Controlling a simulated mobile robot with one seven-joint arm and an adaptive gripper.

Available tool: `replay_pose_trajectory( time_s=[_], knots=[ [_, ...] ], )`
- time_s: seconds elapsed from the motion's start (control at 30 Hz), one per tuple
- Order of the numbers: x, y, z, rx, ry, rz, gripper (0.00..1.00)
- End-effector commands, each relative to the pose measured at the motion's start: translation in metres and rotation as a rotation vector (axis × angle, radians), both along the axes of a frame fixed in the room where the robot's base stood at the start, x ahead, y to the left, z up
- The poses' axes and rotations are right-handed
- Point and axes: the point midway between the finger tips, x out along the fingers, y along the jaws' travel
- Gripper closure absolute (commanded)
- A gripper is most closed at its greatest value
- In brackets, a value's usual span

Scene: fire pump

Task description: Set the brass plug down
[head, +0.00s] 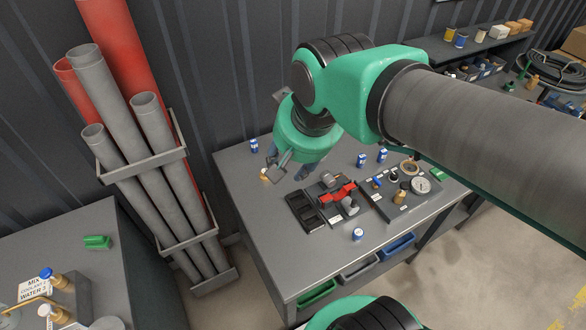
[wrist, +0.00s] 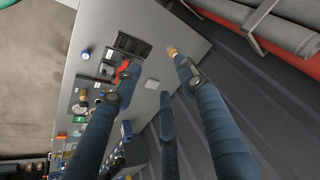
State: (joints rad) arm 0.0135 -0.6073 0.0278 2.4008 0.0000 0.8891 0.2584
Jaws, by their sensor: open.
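The brass plug (head: 265,176) is a small tan piece near the left rear part of the grey workbench top (head: 240,165). It also shows in the wrist view (wrist: 172,51), close to the tip of the right-hand finger. It appears to rest on the bench top; I cannot tell if the finger touches it. My gripper (head: 290,168) is low over the bench, its blue-grey fingers spread wide in the wrist view (wrist: 150,76). It is open, with nothing between the fingers.
A black compartment tray (head: 300,212) and a red valve assembly (head: 338,194) lie to the right of the plug. A panel with a gauge (head: 421,185) is further right. Several blue-and-white containers (head: 358,234) stand around. Grey pipes (head: 160,130) stand in a rack left of the bench.

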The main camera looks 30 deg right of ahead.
Motion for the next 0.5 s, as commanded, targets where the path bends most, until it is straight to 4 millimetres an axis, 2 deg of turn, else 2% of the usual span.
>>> replay_pose_trajectory(
  time_s=[0.03,0.2,0.33,0.5],
  knots=[
    [-0.012,0.001,0.000,-0.019,-0.015,0.044,0.59],
    [-0.039,0.004,-0.001,-0.080,-0.045,0.173,0.59],
    [-0.049,0.004,-0.003,-0.106,-0.057,0.227,0.59],
    [-0.053,0.005,-0.004,-0.116,-0.059,0.247,0.59]
  ],
)
